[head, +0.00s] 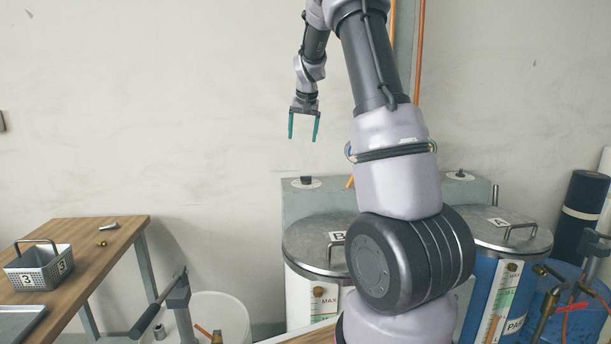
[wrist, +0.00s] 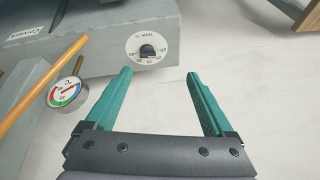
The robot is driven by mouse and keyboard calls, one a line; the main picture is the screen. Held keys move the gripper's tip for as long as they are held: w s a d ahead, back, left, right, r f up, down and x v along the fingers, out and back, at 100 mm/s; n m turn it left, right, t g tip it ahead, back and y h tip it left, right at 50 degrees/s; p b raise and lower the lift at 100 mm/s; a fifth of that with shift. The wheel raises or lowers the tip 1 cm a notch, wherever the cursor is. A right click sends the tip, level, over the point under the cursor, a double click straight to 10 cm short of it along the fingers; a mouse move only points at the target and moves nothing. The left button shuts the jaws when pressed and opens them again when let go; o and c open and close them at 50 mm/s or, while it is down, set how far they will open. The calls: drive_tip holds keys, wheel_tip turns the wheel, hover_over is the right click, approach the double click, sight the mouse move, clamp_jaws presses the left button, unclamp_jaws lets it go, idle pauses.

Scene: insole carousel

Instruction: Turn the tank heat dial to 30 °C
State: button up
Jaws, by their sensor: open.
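The tank heat dial (wrist: 133,48) is a round white plate with small numbers and a black knob (wrist: 148,51), on a grey box. The print appears upside down in the wrist view, and the numbers are too small to read the setting. In the head view the dial (head: 313,184) sits at the left end of the grey box's top. My gripper (head: 303,138) hangs above it, pointing down with teal fingers. In the wrist view my gripper (wrist: 158,73) is open and empty, the knob lying just beyond the fingertips and apart from them.
A round gauge (wrist: 67,92) and an orange rod (wrist: 45,83) stand beside the dial. A second dial (head: 460,176) is farther right. Lidded tanks B (head: 310,250) and A (head: 490,232) stand in front. A wooden table (head: 100,270) with a basket (head: 38,268) is at left.

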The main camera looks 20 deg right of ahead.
drive_tip(key=h, duration=0.1)
approach(306, 181)
drive_tip(key=shift+g, duration=0.3)
drive_tip(key=x, duration=0.2)
drive_tip(key=w+x, duration=0.1)
drive_tip(key=x, duration=0.4)
drive_tip(key=shift+w+d+r, duration=0.15)
drive_tip(key=shift+w+r, duration=0.1)
drive_tip(key=shift+r, duration=0.1)
drive_tip(key=c, duration=1.4)
